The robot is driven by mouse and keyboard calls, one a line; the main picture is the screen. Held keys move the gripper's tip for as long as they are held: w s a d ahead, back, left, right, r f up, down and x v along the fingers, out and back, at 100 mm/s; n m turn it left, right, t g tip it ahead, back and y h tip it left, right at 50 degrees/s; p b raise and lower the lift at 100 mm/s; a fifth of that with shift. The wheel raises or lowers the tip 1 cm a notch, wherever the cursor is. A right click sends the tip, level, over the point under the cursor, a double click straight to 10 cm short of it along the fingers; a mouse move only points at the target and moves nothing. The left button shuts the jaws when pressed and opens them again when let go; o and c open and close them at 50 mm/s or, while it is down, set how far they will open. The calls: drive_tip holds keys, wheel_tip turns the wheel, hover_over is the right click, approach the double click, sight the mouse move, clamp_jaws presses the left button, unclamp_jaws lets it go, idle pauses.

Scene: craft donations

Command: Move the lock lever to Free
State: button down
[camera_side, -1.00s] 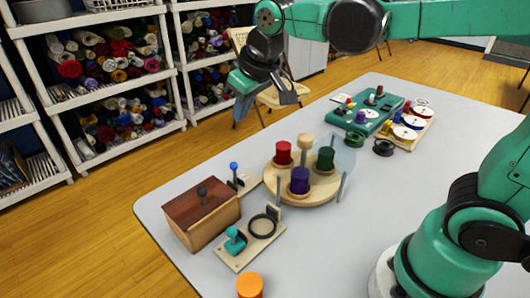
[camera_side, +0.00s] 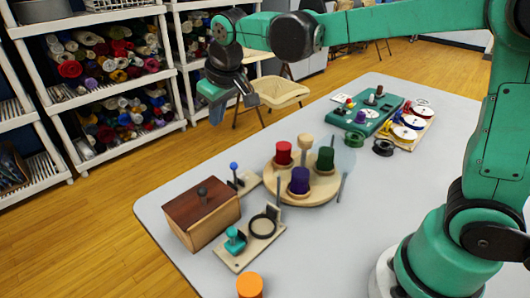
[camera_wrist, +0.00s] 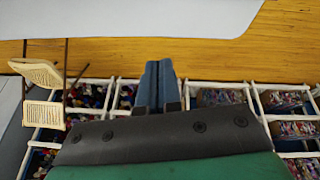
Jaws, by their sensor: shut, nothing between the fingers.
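A lever with a blue ball top (camera_side: 234,169) stands on a small wooden plate between the wooden box and the round turntable (camera_side: 322,197). A teal knob (camera_side: 235,238) sits on a pale board (camera_side: 238,258) in front, beside a dark ring. I cannot read any Free or lock label, so I cannot tell for certain which is the lock lever. My gripper (camera_side: 217,112) is up in the air beyond the table's far left side, apart from all these things. Its fingers (camera_wrist: 158,86) are together and empty in the wrist view.
The turntable carries red, purple and green spools and a wooden knob. A brown wooden box (camera_side: 203,216) stands at left, an orange cylinder (camera_side: 250,286) in front. A green device (camera_side: 367,118) and reels lie at the far end. Shelves and a chair (camera_side: 282,91) stand beyond the table.

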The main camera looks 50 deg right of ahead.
hover_over(231, 164)
drive_tip(key=w, duration=0.4)
wheel_tip(231, 164, down, 7)
drive_tip(key=shift+s+f, duration=0.6)
drive_tip(key=shift+s, duration=0.2)
drive_tip(key=shift+s+f, duration=0.55)
drive_tip(key=shift+s, duration=0.2)
drive_tip(key=shift+s+t, duration=0.85)
drive_tip(key=shift+t, duration=0.25)
drive_tip(key=shift+s+t, duration=0.25)
drive_tip(key=shift+t, duration=0.15)
drive_tip(key=shift+s, duration=0.3)
drive_tip(key=shift+w, duration=0.15)
